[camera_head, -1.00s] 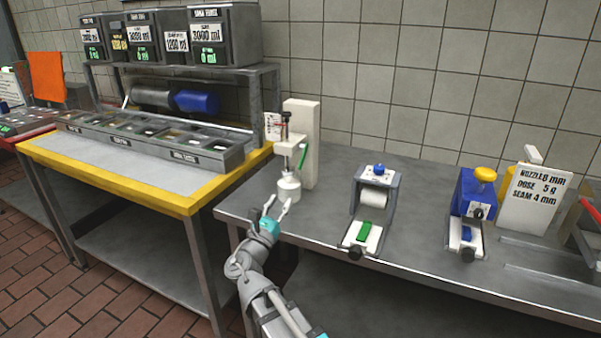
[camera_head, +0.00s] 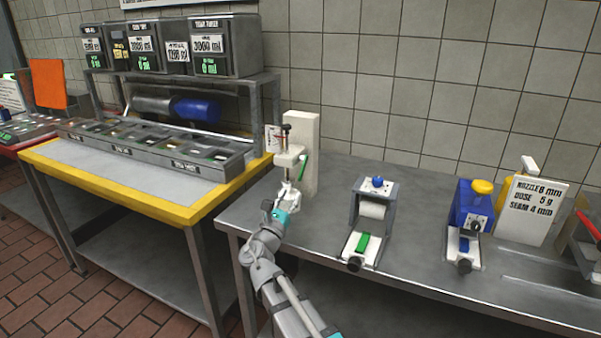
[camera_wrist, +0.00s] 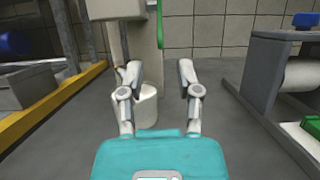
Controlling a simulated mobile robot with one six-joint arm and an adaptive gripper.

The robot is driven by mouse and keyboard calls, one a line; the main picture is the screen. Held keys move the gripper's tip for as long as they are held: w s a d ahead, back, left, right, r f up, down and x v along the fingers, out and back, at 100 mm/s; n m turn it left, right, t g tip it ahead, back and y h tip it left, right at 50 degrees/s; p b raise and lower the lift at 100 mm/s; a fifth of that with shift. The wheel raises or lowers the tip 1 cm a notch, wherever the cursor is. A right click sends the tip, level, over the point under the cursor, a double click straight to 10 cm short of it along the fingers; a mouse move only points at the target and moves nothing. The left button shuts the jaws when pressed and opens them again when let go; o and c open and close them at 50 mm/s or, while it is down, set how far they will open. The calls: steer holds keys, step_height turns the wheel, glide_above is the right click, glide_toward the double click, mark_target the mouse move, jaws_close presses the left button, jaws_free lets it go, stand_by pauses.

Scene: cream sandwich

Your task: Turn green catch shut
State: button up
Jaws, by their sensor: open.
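A white upright stand (camera_head: 303,135) at the back left of the grey bench carries a slim green lever (camera_head: 302,167), slanted on its right side. The lever also shows at the top of the wrist view (camera_wrist: 159,22). A white cup-like piece (camera_wrist: 147,106) stands under the stand's head, partly hidden by the left finger. My gripper (camera_wrist: 159,72) is open, its fingers pointing at the stand's base, below and apart from the lever. In the head view my gripper (camera_head: 287,196) is in front of the stand. A green block (camera_head: 362,243) sits on the roller device's front plate.
The roller device (camera_head: 383,206) stands right of the stand, with bare bench between. A blue device (camera_head: 473,208) and a white sign (camera_head: 532,211) are further right. A yellow-edged table (camera_head: 190,205) with a bin rack adjoins at left.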

mark_target(301, 176)
steer(key=p+x, duration=0.2)
steer(key=x, duration=0.5)
steer(key=shift+w+d+r, duration=0.1)
steer(key=shift+w+r, duration=0.05)
steer(key=shift+w, duration=0.15)
steer(key=shift+c, duration=0.2)
jaws_close()
